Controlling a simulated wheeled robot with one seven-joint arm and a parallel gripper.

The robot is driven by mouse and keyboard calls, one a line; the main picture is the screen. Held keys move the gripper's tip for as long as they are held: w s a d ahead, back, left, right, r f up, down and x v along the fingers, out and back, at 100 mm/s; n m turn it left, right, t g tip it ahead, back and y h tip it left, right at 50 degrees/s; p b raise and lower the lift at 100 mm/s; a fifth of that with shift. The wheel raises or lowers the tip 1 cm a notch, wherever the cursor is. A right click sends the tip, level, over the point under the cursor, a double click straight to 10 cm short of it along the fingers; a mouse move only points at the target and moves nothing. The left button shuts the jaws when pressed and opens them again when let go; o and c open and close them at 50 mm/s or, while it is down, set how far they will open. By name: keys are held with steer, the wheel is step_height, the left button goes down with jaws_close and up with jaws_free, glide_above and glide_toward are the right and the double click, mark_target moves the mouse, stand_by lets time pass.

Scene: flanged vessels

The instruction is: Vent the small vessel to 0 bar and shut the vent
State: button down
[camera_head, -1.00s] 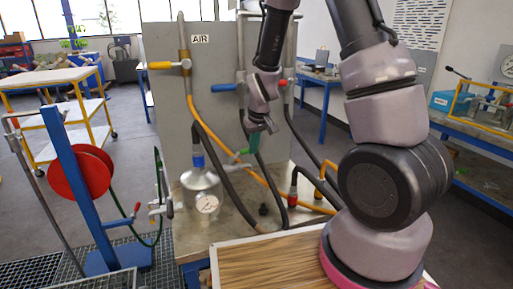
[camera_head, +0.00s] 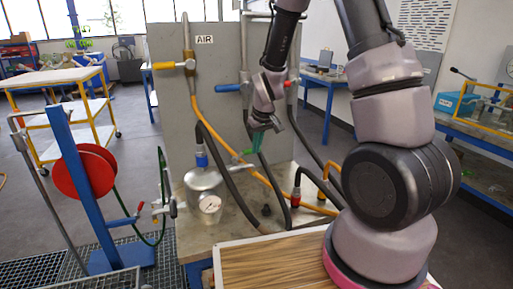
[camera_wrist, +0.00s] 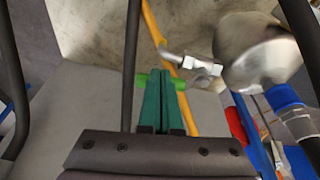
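The small vessel (camera_head: 203,181) is a silver metal body with a blue-collared neck and a round white gauge (camera_head: 210,204) on its front; the gauge reading is too small to tell. It also shows in the wrist view (camera_wrist: 262,55). A metal valve fitting (camera_wrist: 190,65) sticks out of its side, with a bright green lever (camera_wrist: 142,80) beside it. My gripper (camera_wrist: 163,100) has dark green fingers, shut with only a thin gap between them. Their tips overlap the lever, which shows on both sides of them; whether they touch it I cannot tell. My gripper (camera_head: 257,145) is right of the vessel in the head view.
A grey panel marked AIR stands behind, with a yellow-handled valve (camera_head: 174,65) and a blue-handled one (camera_head: 234,87). Orange and black hoses loop near my gripper. A red reel (camera_head: 84,172) on a blue post stands left. A wooden board (camera_head: 265,268) is in front.

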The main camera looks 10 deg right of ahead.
steer(key=w+n, duration=0.2)
steer(key=n, duration=0.1)
steer(key=shift+w+n+g+y, duration=0.3)
steer(key=shift+w+n+y, duration=0.1)
steer(key=w+a+n+g+y, duration=0.1)
steer(key=w+a+n, duration=0.4)
steer(key=n, duration=0.5)
steer(key=shift+a+n+g, duration=0.3)
steer(key=shift+n+g, duration=0.1)
steer(key=shift+g, duration=0.5)
steer(key=shift+w+a, duration=0.15)
